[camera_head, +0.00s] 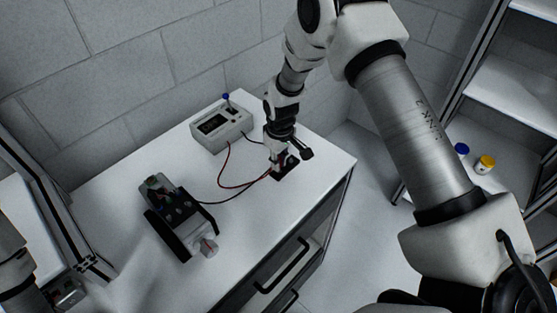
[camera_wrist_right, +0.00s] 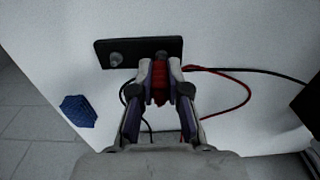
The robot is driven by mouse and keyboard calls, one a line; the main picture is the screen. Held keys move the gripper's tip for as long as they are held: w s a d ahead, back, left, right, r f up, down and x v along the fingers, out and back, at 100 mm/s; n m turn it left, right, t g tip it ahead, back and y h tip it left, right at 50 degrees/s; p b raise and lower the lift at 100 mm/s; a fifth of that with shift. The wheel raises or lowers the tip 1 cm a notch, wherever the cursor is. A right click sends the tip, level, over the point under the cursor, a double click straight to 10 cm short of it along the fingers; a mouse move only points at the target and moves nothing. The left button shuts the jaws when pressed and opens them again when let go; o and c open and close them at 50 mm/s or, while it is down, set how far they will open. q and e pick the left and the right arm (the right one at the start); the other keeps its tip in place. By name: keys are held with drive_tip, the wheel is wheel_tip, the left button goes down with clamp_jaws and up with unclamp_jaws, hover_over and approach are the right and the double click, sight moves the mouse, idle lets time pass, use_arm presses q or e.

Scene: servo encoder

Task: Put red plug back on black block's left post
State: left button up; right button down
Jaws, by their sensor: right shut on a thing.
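The black block (camera_wrist_right: 138,47) is a flat dark plate with two metal posts in the right wrist view. One post (camera_wrist_right: 116,59) is bare; the top of the other (camera_wrist_right: 161,53) shows just beyond my fingertips. My right gripper (camera_wrist_right: 159,70) is shut on the red plug (camera_wrist_right: 159,84), which lines up with that second post. I cannot tell whether the plug touches it or is on it. In the head view, my right gripper (camera_head: 277,163) is low over the black block (camera_head: 287,170) and partly hides it. My left gripper is not clearly in view.
A red wire (camera_head: 225,172) and a black wire cross the white table (camera_head: 255,225). A meter box (camera_head: 219,128) stands behind, and a dark motor device (camera_head: 172,210) stands at left. The table's right edge is near the block. A blue object (camera_wrist_right: 78,110) shows in the wrist view.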

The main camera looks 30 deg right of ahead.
drive_tip(key=shift+r+p, duration=0.6)
drive_tip(key=shift+r, duration=0.1)
drive_tip(key=shift+r+p, duration=1.6)
drive_tip(key=shift+r, duration=0.65)
